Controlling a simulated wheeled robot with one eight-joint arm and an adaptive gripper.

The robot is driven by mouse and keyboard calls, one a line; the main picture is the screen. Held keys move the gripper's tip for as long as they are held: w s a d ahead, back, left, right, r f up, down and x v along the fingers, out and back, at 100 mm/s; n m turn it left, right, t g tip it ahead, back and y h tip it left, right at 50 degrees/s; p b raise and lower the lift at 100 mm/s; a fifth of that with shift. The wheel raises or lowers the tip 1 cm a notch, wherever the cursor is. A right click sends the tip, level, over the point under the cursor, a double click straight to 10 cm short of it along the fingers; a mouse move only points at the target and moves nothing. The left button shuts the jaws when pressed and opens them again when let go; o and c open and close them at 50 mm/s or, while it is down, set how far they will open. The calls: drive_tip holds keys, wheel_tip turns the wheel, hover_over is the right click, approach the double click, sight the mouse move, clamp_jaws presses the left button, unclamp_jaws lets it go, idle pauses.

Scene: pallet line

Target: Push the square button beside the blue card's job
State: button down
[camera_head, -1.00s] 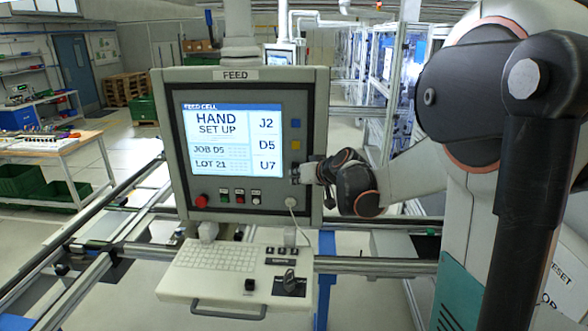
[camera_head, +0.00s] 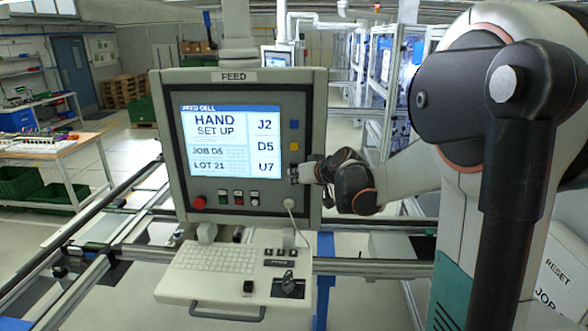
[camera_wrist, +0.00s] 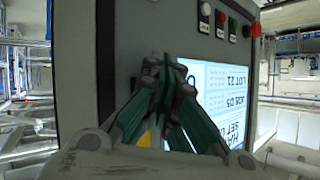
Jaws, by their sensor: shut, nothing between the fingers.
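The grey FEED panel (camera_head: 235,74) carries a lit screen (camera_head: 214,182) reading HAND SET UP, JOB D5 and LOT 21, with J2, D5 and U7 down its right side. Right of the screen, a blue square button (camera_head: 294,124) is level with J2 and a yellow one (camera_head: 294,146) with D5. My gripper (camera_head: 295,172) is at the panel level with U7, hiding whatever is there; I cannot tell if it touches. In the wrist view my gripper (camera_wrist: 166,80) is shut and empty in front of the panel, with the screen (camera_wrist: 228,82) to its right. No blue card is identifiable.
Below the screen are a red knob (camera_head: 200,202) and small buttons (camera_head: 238,198). A keyboard shelf (camera_head: 222,258) juts out beneath, and a cable hangs from the panel. Rails (camera_head: 95,250) run at left. A partly hidden sign (camera_head: 556,275) at right reads RESET and JOB.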

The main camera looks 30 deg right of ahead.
drive_tip(key=shift+w, duration=0.1)
idle(0.6)
drive_tip(key=shift+w+d, duration=0.25)
drive_tip(key=shift+w+d+b, duration=0.25)
drive_tip(key=shift+w+b, duration=0.1)
drive_tip(key=shift+w, duration=0.05)
idle(0.9)
drive_tip(key=shift+s, duration=0.1)
drive_tip(key=shift+s+a, duration=0.55)
drive_tip(key=shift+s, duration=0.1)
drive_tip(key=s+a, duration=0.1)
drive_tip(key=s, duration=0.1)
drive_tip(key=s+a, duration=0.1)
drive_tip(key=s, duration=0.1)
drive_tip(key=shift+a, duration=0.4)
idle(0.9)
